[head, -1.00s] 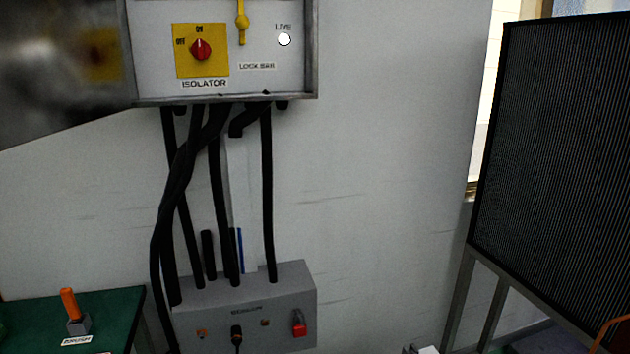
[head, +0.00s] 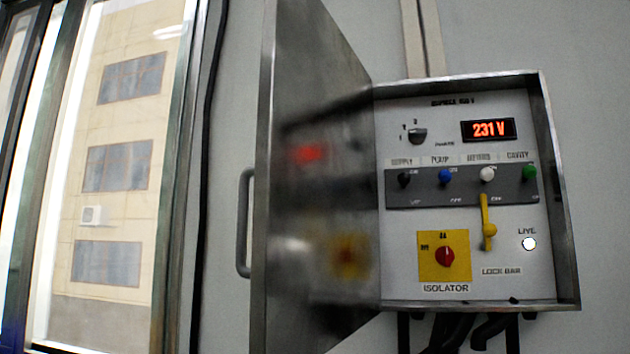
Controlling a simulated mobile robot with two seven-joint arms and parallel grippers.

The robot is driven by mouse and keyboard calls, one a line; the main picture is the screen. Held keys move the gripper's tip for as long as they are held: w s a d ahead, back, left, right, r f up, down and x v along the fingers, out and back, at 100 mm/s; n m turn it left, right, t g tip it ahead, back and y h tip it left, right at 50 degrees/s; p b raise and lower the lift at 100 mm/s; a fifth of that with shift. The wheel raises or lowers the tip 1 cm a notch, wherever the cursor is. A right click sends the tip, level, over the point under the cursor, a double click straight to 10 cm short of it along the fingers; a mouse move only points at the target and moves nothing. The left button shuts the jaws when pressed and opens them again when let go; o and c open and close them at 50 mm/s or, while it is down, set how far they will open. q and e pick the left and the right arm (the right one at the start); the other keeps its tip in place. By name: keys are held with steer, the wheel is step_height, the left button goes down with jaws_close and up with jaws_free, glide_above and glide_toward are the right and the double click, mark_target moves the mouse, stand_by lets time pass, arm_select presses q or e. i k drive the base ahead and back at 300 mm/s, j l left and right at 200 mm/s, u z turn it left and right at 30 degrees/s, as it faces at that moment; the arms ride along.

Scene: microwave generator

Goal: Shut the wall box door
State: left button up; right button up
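The wall box (head: 568,255) is on the grey wall at the right of the head view. Its metal door (head: 315,130) is hinged on the box's left side and stands open, swung out to the left. A bar handle (head: 244,222) sits at the door's outer left edge. The door's shiny inner face mirrors the panel. Inside the box, a display (head: 488,130) reads 231 V, and a red isolator knob (head: 445,256) sits on a yellow plate. A yellow lock bar lever (head: 487,222) hangs down beside it. Neither gripper shows.
A window (head: 110,170) fills the left of the view, with a dark cable (head: 207,150) down the wall beside it. Black cables (head: 470,332) leave the box's underside. The wall between window and door is otherwise bare.

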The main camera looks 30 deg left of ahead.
mark_target(314, 274)
steer(key=j, duration=0.4)
steer(key=k+j+z, duration=0.15)
steer(key=j, duration=0.6)
steer(key=k+j+z, duration=0.15)
steer(key=j, duration=0.25)
steer(key=k+j, duration=0.1)
steer(key=j, duration=0.25)
steer(key=k+l+z, duration=0.2)
steer(key=l, duration=0.25)
